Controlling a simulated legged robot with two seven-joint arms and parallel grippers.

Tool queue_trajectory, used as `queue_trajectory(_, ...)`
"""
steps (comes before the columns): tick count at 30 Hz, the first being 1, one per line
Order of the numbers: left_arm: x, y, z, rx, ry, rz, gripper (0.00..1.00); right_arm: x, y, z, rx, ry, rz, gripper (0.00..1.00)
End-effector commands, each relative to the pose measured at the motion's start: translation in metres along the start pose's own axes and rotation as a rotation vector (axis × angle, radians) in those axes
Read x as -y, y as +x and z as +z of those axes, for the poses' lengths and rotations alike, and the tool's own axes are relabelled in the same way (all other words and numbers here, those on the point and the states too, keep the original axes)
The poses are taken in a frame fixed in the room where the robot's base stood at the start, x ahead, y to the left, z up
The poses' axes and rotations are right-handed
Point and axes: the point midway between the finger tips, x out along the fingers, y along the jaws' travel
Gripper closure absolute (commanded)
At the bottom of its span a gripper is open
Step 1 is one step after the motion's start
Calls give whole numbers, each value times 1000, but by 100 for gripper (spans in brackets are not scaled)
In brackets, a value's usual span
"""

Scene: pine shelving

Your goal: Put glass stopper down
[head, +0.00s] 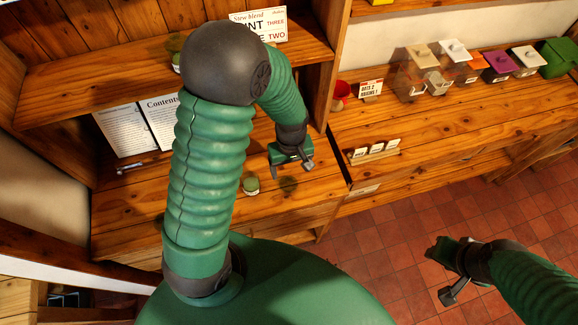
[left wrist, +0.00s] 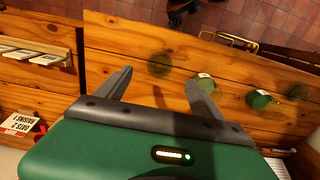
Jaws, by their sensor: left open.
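A see-through dark green round thing (head: 287,185), which looks like the glass stopper, lies on the wooden shelf board just below my left gripper (head: 293,166). In the left wrist view the green round thing (left wrist: 160,63) shows beyond and between the fingertips of my left gripper (left wrist: 160,76). Those fingers are apart with nothing held between them. A small green jar with a pale label (head: 251,186) stands to its left on the same board. My right gripper (head: 443,272) hangs over the tiled floor, fingers apart and empty.
The left wrist view shows another green labelled jar (left wrist: 259,99). A rack of small white cards (head: 374,151) lies to the right. Several lidded boxes (head: 502,65) line the right shelf. An open book (head: 140,130) leans at back left. The board's front is clear.

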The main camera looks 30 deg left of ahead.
Motion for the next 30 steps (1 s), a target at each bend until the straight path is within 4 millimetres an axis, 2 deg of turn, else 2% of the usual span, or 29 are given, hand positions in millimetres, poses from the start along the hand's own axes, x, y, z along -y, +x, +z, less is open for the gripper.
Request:
queue_trajectory(3,-1,-13,1,-4,14,4,23,0,2,0,0,1,0,64)
queue_trajectory(5,-1,-25,5,-19,91,18,23,0,2,0,0,1,0,64)
queue_trajectory(9,2,-66,31,-117,497,81,23,0,2,0,0,2,0,64)
queue_trajectory(12,9,-83,49,-184,748,104,23,0,2,0,0,1,0,64)
queue_trajectory(16,11,-89,55,-215,865,110,23,0,2,0,0,1,0,64)
queue_trajectory(23,8,-83,57,-214,866,105,23,0,7,2,0,1,0,64)
queue_trajectory(26,6,-56,58,-214,865,104,23,0,34,8,-1,1,0,64)
queue_trajectory(30,7,-3,57,-213,866,105,23,0,86,20,1,1,0,64)
